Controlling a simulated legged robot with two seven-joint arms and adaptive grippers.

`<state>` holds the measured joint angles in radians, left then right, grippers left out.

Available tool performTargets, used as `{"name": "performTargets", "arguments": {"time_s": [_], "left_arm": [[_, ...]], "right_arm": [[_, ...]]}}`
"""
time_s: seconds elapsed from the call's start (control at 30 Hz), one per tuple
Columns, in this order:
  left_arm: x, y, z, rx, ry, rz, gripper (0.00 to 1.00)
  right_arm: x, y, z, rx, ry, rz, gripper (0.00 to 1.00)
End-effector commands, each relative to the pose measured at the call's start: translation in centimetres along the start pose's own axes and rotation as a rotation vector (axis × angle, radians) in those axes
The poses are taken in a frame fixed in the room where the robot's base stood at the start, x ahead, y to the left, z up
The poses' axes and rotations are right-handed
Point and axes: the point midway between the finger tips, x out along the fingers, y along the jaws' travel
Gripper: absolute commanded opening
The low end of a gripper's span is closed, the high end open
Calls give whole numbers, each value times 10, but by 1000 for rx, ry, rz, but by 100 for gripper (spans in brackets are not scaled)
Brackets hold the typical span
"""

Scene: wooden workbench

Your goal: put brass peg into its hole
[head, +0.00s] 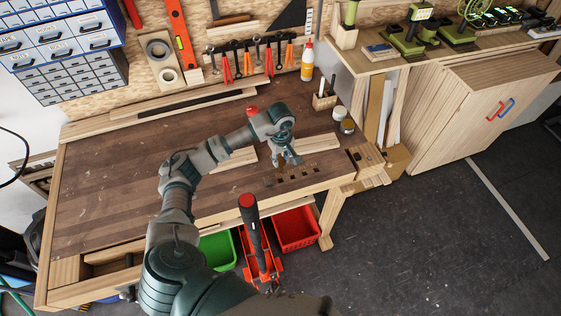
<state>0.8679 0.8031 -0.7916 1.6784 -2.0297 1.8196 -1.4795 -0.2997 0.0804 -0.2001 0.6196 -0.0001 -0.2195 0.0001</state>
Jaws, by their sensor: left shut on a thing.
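My left gripper (289,160) hangs from my left arm over the right part of the workbench (120,165), its fingers pointing down. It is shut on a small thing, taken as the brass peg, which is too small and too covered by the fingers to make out. A row of dark holes (291,177) lies just in front of and below the fingertips, near the bench's front edge. I cannot tell which hole fits the peg. A gap seems to remain between fingertips and holes. My right gripper is not in view.
Pale wooden strips (318,143) lie beside and behind the gripper. Small jars (347,126) and a wooden holder (325,99) stand at the back right. A green bin (217,250) and a red bin (296,228) sit below the front edge. The bench's left half is clear.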

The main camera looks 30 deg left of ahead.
Motion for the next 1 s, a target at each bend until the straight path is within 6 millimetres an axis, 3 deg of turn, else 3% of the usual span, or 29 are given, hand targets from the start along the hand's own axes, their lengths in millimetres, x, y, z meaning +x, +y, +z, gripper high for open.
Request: {"name": "performTargets", "arguments": {"time_s": [0.8, 1.0], "left_arm": [[-55, 0, 0, 1, 0, 0, 0], [-61, 0, 0, 1, -1, -1, 0]], "right_arm": [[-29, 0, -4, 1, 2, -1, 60], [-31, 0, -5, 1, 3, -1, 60]]}}
